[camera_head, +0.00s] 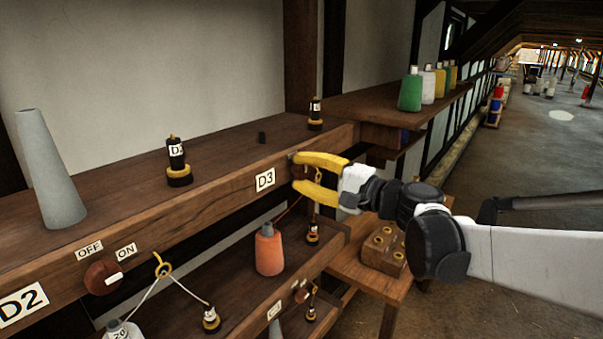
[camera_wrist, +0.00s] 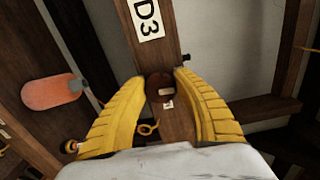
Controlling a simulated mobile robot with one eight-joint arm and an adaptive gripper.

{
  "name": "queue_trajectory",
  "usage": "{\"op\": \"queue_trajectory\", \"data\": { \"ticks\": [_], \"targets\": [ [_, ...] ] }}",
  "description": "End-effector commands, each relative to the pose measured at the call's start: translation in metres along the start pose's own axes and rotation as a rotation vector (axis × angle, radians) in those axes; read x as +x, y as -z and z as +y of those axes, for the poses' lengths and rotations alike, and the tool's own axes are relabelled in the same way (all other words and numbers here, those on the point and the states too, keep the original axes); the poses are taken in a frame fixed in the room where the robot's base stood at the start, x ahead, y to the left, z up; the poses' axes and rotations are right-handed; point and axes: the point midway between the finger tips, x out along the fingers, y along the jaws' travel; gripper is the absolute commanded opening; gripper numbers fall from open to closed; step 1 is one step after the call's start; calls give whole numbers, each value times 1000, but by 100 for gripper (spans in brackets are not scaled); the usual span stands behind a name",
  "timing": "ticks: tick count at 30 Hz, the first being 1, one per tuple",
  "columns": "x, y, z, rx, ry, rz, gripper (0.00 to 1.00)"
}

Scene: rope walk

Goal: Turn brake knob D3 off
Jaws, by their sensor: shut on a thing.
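Brake knob D3 (camera_wrist: 157,84) is a round brown knob with a pale pointer mark, on the front of the wooden beam beside the D3 label (camera_head: 265,180). The label also shows in the wrist view (camera_wrist: 146,19). My gripper (camera_head: 296,171) has its yellow fingers on either side of the knob and is shut on it. In the head view the fingers mostly hide the knob. A small white plate (camera_wrist: 168,104) shows just below the knob in the wrist view; its lettering is too small to read.
Brake knob D2 (camera_head: 102,278) is on the same beam at left, under OFF and ON plates. A grey cone (camera_head: 50,172) and black spindles (camera_head: 178,162) stand on the shelf. Open floor lies at right.

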Motion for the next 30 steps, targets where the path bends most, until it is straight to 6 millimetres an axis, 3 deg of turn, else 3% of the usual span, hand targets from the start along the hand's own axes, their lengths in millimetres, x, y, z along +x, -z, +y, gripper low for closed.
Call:
{"op": "queue_trajectory", "data": {
  "ticks": [21,22,23,24,30],
  "targets": [
    [0,0,-1,-69,1,0,5],
    [0,0,-1,-69,1,0,44],
    [0,0,-1,-69,1,0,53],
    [0,0,-1,-69,1,0,57],
    [0,0,0,-69,1,0,57]
  ]
}}
